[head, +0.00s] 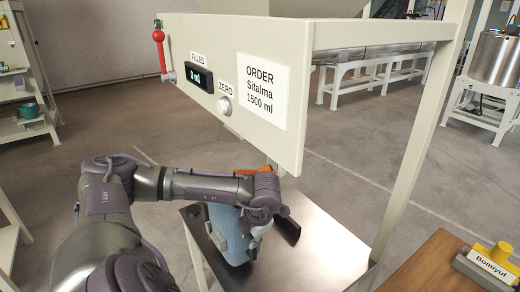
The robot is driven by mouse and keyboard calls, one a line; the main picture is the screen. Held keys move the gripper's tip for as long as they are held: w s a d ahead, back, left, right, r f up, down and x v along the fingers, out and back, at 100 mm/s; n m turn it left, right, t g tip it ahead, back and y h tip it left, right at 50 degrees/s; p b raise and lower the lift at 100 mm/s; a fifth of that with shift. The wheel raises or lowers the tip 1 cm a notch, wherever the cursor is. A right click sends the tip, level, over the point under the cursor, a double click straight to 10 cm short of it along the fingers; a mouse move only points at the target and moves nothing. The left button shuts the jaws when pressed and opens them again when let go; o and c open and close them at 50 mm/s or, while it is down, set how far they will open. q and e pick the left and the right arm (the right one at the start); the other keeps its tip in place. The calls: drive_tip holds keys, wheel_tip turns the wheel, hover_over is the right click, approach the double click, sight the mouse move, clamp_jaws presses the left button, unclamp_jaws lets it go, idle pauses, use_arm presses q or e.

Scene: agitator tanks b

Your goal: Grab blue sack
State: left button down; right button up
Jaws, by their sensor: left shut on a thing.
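A light blue object, which I take for the blue sack (231,236), is upright over the metal platform under the dispenser panel. My arm and gripper cover its top and right side, so its full shape is hidden. My left gripper (268,232) is at the sack's right side and shut on it. The sack's lower end looks close to or on the platform; I cannot tell whether it touches. My right gripper is not in view.
The dispenser panel (225,62) hangs just above my arm, with a red-handled lever (161,52) and a display reading 0 ml. Frame legs flank the metal platform (330,245). A wooden table (432,262) with a yellow "Bomiyul" item (492,259) is at lower right.

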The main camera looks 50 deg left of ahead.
use_arm(q)
drive_tip(key=shift+s+a+r, duration=0.1)
drive_tip(key=shift+s+a, duration=0.1)
drive_tip(key=shift+s, duration=1.35)
